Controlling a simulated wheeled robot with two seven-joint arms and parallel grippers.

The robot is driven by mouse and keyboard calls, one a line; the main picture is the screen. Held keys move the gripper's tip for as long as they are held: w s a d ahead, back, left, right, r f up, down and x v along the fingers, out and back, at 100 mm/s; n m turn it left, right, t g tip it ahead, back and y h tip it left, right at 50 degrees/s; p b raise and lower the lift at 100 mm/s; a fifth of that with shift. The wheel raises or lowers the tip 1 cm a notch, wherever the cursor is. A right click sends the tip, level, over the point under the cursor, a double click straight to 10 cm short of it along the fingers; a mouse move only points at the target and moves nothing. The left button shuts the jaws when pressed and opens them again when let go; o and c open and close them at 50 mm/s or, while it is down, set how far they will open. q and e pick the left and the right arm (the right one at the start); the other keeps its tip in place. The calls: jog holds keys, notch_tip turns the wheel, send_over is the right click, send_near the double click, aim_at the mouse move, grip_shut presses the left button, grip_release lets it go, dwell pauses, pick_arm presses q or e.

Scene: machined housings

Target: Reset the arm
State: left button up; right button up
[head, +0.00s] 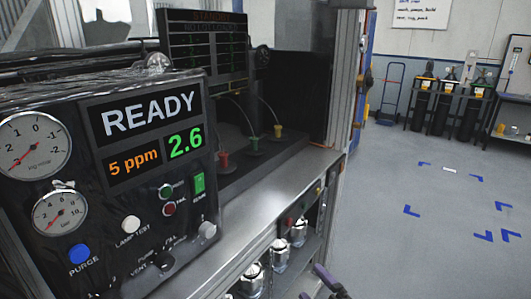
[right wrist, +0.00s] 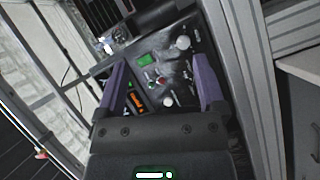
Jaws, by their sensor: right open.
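The rest of my right arm is out of the head view. My left gripper is not in view.
The control panel (head: 140,215) reads READY, with gauges and buttons. A metal bench (head: 250,210) runs beside it, with several shiny metal parts (head: 281,252) on a shelf below. Open grey floor (head: 400,230) with blue marks lies right. Gas cylinders (head: 445,105) stand at the back wall.

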jog(key=s+d+f+m+g+h, duration=0.2)
jog(key=s+f+m+g+h, duration=0.15)
jog(key=s+m, duration=0.35)
jog(key=s+d+f+m+g+h, duration=0.2)
jog(key=s+m+g, duration=0.25)
jog(key=s, duration=0.45)
jog(key=s+d+f+m+g+h, duration=0.1)
jog(key=s+f+m+g+h, duration=0.1)
jog(key=s+m+g, duration=0.45)
jog(key=s+f+n+b, duration=0.1)
jog(key=s+f+b, duration=0.1)
jog(key=f, duration=1.1)
jog(key=s+f+b, duration=0.2)
jog(key=f+b, duration=0.1)
jog(key=f, duration=0.9)
pick_arm(q)
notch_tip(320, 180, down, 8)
jog(key=b, duration=0.3)
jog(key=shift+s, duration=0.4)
pick_arm(e)
jog(key=s+d+f, duration=0.3)
jog(key=s+f, duration=0.9)
jog(key=s, duration=0.1)
jog(key=shift+d+f+n+g+h, duration=0.25)
jog(key=shift+d+n+g+h, duration=0.05)
jog(key=shift+n+g+h, duration=0.1)
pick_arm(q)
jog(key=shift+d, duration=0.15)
